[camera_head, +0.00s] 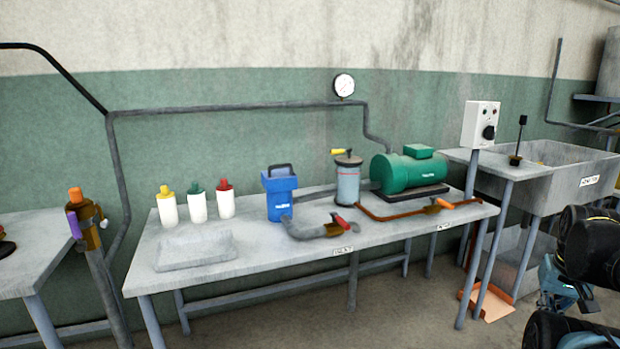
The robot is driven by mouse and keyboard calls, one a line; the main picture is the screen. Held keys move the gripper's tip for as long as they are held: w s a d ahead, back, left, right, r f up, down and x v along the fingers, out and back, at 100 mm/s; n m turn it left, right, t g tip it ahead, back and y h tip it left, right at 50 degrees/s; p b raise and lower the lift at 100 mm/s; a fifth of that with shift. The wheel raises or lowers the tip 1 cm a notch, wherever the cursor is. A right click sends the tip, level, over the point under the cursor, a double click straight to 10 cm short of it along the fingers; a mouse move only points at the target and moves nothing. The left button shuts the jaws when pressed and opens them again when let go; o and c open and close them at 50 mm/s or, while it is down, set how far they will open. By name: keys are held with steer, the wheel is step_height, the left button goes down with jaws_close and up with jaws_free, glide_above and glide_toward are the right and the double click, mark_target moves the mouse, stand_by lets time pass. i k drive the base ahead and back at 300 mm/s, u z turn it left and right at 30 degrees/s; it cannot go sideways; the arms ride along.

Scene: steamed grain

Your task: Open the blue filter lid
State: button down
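The blue filter (281,204) is a blue box-shaped housing standing upright on the grey table, left of its middle. Its blue lid (279,183) sits on top, wider than the body, with a dark loop handle standing up from it. The lid looks seated on the body; I see no gap. Parts of my arm show at the right edge of the picture, far to the right of the filter. I cannot make out my gripper there.
The table (390,228) also holds white bottles with coloured caps (197,203), a clear canister (348,178), a green pump (408,170) and pipes with a red-handled valve (340,222). A sink (555,170) stands at right. Floor shows in front.

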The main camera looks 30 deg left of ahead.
mark_target(281, 180)
steer(key=u, duration=1.8)
steer(key=k, duration=1.3)
steer(key=u, duration=0.2)
steer(key=i, duration=1.8)
steer(key=z, duration=0.35)
